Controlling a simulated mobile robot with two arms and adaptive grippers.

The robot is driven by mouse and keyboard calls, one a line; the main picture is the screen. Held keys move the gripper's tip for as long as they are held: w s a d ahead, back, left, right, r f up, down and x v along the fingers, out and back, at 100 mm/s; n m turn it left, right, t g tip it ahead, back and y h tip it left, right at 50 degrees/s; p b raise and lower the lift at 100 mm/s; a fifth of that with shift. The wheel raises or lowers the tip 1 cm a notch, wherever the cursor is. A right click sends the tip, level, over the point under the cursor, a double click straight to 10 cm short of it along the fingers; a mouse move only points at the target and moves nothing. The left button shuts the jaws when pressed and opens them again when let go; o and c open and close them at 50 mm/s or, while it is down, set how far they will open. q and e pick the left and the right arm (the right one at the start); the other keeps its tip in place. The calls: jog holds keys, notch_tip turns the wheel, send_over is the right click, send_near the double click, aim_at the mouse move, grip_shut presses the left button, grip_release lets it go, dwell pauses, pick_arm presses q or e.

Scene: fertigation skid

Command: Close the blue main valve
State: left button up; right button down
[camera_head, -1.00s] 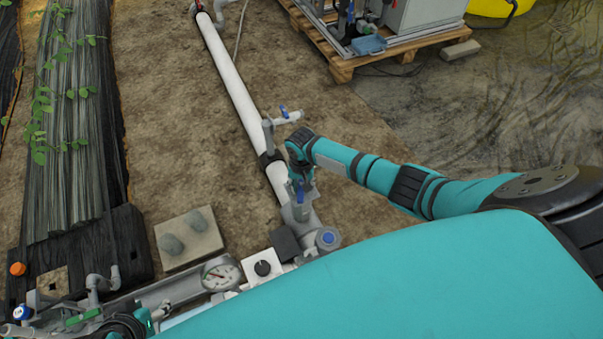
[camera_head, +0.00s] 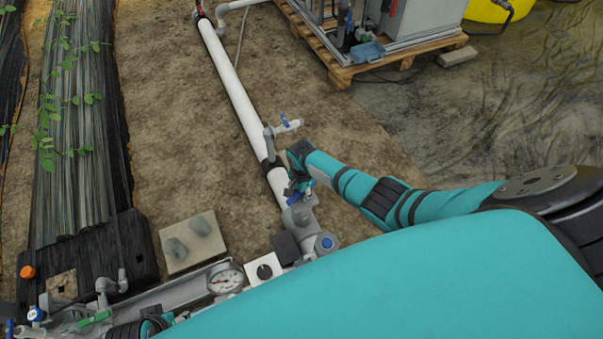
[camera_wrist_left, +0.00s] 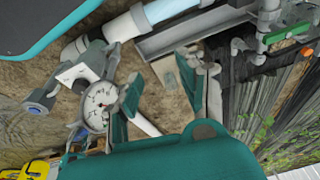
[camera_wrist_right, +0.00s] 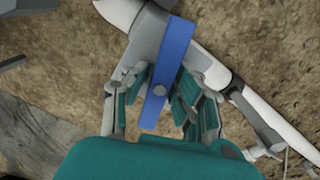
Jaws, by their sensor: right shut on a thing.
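The blue main valve shows in the right wrist view as a flat blue lever (camera_wrist_right: 173,55) on a grey valve body, lying across the line of the white pipe. In the head view a small part of the blue lever (camera_head: 293,199) shows below my right gripper (camera_head: 300,184). My right gripper (camera_wrist_right: 160,85) has its fingers on both sides of the lever and is shut on it. My left gripper (camera_wrist_left: 165,85) is open and empty, above the pipework near the pressure gauge (camera_wrist_left: 98,103). In the head view it is mostly hidden at the bottom left.
A smaller blue-handled tap (camera_head: 286,122) stands on the white pipe (camera_head: 233,85) just beyond the valve. A black knob on a white box (camera_head: 265,269) and a round blue-capped fitting (camera_head: 326,242) sit close by. Bare soil lies left of the pipe.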

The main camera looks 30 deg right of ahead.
jog(key=m+p, duration=0.1)
jog(key=m, duration=0.2)
pick_arm(q)
jog(key=shift+s+f, duration=0.15)
jog(key=shift+f, duration=1.2)
jog(key=shift+s+f, duration=0.15)
jog(key=shift+f, duration=1.2)
pick_arm(e)
jog(key=shift+m, duration=1)
jog(key=c, duration=1)
grip_release()
pick_arm(q)
jog(key=shift+r, duration=0.1)
pick_arm(e)
jog(key=shift+r, duration=0.1)
